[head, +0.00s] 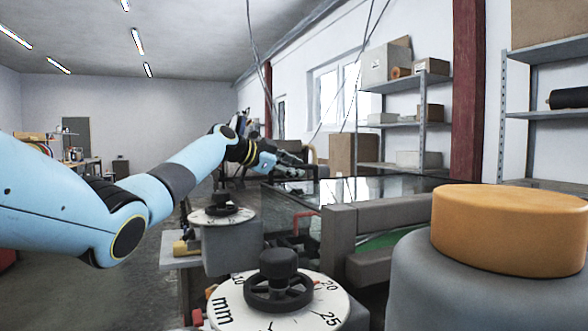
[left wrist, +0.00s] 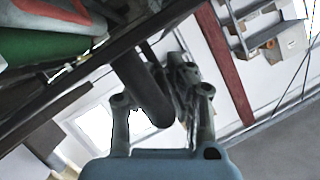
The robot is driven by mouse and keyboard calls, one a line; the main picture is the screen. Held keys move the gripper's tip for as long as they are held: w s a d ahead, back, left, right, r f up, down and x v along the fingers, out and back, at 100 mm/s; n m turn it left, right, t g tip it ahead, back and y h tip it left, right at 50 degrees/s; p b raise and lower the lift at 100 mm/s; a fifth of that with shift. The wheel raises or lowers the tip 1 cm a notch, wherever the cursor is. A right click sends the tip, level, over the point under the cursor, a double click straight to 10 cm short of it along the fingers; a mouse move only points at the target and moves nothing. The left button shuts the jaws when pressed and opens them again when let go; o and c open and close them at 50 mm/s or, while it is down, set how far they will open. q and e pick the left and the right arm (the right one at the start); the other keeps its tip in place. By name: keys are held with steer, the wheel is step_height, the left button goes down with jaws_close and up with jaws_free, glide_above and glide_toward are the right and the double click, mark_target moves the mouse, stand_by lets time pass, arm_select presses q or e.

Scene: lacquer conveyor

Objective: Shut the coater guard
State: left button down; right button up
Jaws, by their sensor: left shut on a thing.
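My left arm reaches from the left to the far middle of the head view, where its gripper (head: 287,165) is small and partly lost against dark machinery. In the left wrist view the gripper (left wrist: 165,82) has a dark round bar (left wrist: 148,92) between its fingers and is shut on it. The bar seems to be a handle of the coater guard; its ends are not clear. A glossy see-through panel (head: 345,192), likely the guard, lies behind the grey frame in the head view. I cannot tell its exact angle. My right gripper is not in view.
Two white dials with black knobs, a near one (head: 279,285) and a farther one (head: 222,210), stand in front. A large orange cap (head: 510,230) on a grey housing fills the right. Grey rails (head: 385,215) edge the machine.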

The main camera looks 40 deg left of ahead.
arm_select(q)
steer(key=shift+s+f, duration=0.1)
steer(key=shift+f, duration=0.8)
steer(key=c, duration=1.3)
jaws_free()
steer(key=shift+c, duration=0.2)
steer(key=shift+r, duration=0.3)
step_height(320, 180, up, 10)
steer(key=shift+r, duration=0.15)
steer(key=shift+s, duration=0.15)
